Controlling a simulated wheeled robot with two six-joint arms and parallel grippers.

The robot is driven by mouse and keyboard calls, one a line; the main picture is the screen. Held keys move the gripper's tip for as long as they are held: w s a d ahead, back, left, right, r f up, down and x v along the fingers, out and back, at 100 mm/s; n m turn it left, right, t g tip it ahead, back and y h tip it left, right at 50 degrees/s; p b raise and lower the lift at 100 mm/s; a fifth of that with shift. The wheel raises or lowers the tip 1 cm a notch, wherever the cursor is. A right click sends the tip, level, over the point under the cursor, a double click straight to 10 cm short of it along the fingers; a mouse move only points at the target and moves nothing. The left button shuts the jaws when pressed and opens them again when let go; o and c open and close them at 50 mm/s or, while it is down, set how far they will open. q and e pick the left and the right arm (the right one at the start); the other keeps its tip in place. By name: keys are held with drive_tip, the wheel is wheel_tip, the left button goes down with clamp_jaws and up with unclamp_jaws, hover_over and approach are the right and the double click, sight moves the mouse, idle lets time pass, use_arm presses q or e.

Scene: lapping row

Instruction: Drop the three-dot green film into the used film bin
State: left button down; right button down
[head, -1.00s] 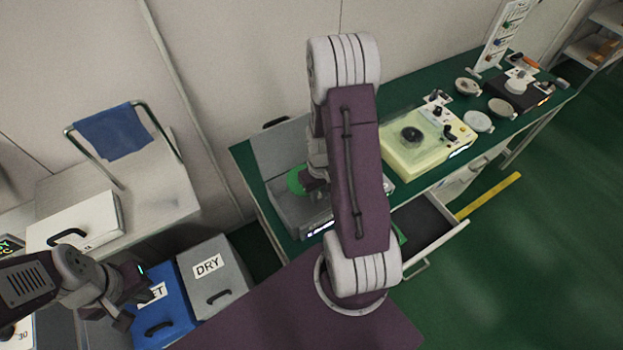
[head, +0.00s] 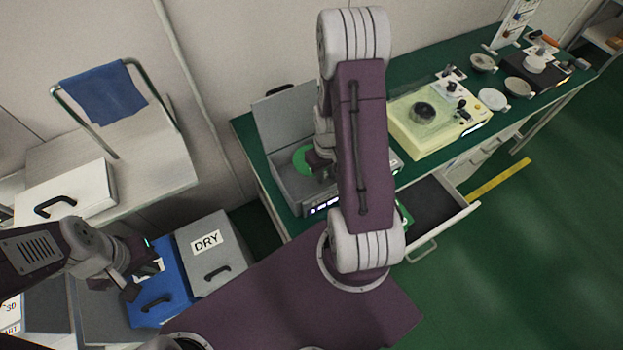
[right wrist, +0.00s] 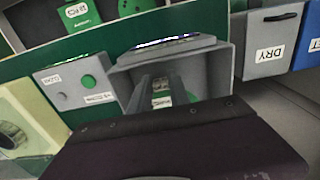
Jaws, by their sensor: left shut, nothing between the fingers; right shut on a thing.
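A green round film (head: 303,160) shows at my right gripper (head: 321,172), over or in an open grey case (head: 292,193) on the green bench. My right gripper is shut on it; its dots are not readable. The right forearm hides part of the case. In the right wrist view the two fingers (right wrist: 161,95) point into a grey open box (right wrist: 222,75), with a little green between them. My left gripper (head: 135,275) is shut and empty, above the blue bin. No bin labelled for used film is readable.
A grey bin marked DRY (head: 222,262) stands beside a blue bin (head: 172,295), its label partly hidden. An open drawer (head: 432,208) juts from the bench. A pale yellow machine (head: 410,135) and several dishes stand to the right. The floor at right is clear.

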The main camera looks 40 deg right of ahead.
drive_tip(key=c, duration=1.1)
unclamp_jaws()
drive_tip(key=shift+w+d, duration=0.15)
drive_tip(key=shift+d, duration=0.05)
drive_tip(key=shift+c, duration=0.2)
drive_tip(key=shift+a, duration=0.1)
wheel_tip(320, 180, up, 9)
drive_tip(key=shift+a, duration=0.1)
